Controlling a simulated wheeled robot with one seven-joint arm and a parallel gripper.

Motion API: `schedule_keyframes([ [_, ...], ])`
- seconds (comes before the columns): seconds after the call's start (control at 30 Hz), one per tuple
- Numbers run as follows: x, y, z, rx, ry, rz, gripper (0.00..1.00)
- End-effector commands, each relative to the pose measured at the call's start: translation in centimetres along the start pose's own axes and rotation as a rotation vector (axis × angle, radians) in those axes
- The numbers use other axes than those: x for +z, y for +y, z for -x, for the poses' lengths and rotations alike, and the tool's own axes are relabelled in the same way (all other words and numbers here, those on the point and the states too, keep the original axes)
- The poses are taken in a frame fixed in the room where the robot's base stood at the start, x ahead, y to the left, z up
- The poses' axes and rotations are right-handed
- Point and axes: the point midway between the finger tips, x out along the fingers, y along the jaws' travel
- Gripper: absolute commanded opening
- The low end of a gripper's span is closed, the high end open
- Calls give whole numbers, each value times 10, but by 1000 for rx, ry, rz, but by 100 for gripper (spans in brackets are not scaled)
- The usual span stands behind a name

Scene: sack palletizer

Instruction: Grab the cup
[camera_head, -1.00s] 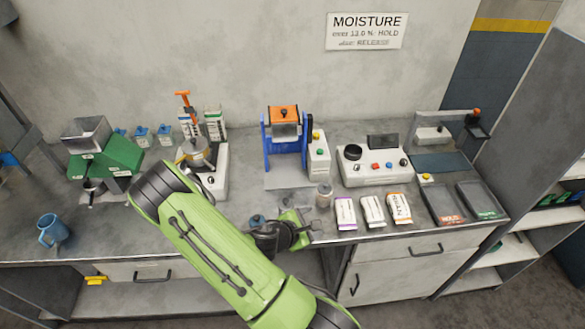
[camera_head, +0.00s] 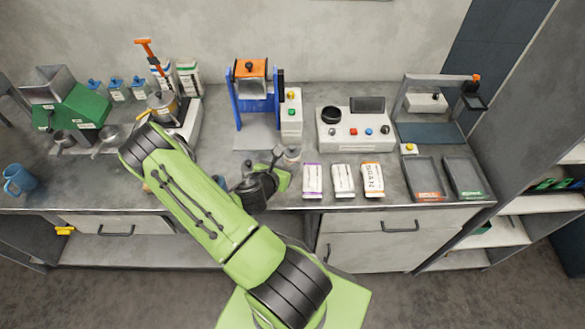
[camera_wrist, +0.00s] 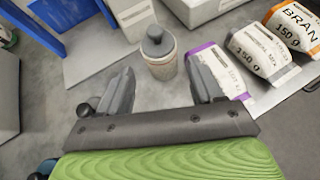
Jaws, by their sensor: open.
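A blue mug (camera_head: 19,180) stands at the left end of the bench, far from my gripper (camera_head: 278,160). A small pale lidded container, cup-like in shape (camera_head: 292,157), stands upright on the bench just beyond my gripper. In the wrist view this container (camera_wrist: 162,62) has a grey cap and stands ahead, between the lines of the two fingers. My gripper (camera_wrist: 160,88) is open, with nothing between its fingertips. My forearm hides part of the bench's front left.
Purple, white and orange-marked sample bags (camera_head: 343,181) lie right of the container. A blue-framed device (camera_head: 252,100) stands behind it. A control box (camera_head: 355,129), dark trays (camera_head: 425,180) and a green grinder (camera_head: 75,117) are also on the bench.

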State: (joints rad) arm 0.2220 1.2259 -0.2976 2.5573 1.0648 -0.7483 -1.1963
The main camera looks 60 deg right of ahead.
Motion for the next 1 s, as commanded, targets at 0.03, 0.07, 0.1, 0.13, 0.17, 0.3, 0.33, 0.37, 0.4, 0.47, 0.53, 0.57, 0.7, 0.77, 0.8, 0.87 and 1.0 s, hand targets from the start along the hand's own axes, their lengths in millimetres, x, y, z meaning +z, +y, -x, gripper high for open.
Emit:
schedule_keyframes([
  [0.03,-6,-1,-9,0,-4,-10,66],
  [0.07,-4,-1,-12,-1,-7,-10,66],
  [0.1,-3,-1,-22,-1,-4,-11,66],
  [0.13,-2,-1,-28,-1,-6,-12,66],
  [0.17,-1,-1,-33,-1,-7,-12,66],
  [0.3,3,-1,-53,0,-6,-4,66],
  [0.33,3,-1,-55,0,-5,-3,66],
  [0.37,3,-1,-58,0,-5,-2,66],
  [0.4,3,-1,-63,0,-5,-4,66],
  [0.47,3,-2,-74,-2,-6,-5,66],
  [0.53,2,-2,-88,-3,-6,-6,66],
  [0.57,2,-1,-94,-3,-6,-7,66],
  [0.7,1,0,-109,0,-6,-2,66],
  [0.77,1,0,-110,1,-5,0,66],
  [0.8,0,0,-109,1,-5,0,66],
  [0.87,0,0,-109,1,-5,1,66],
  [1.0,0,0,-109,1,-5,0,49],
])
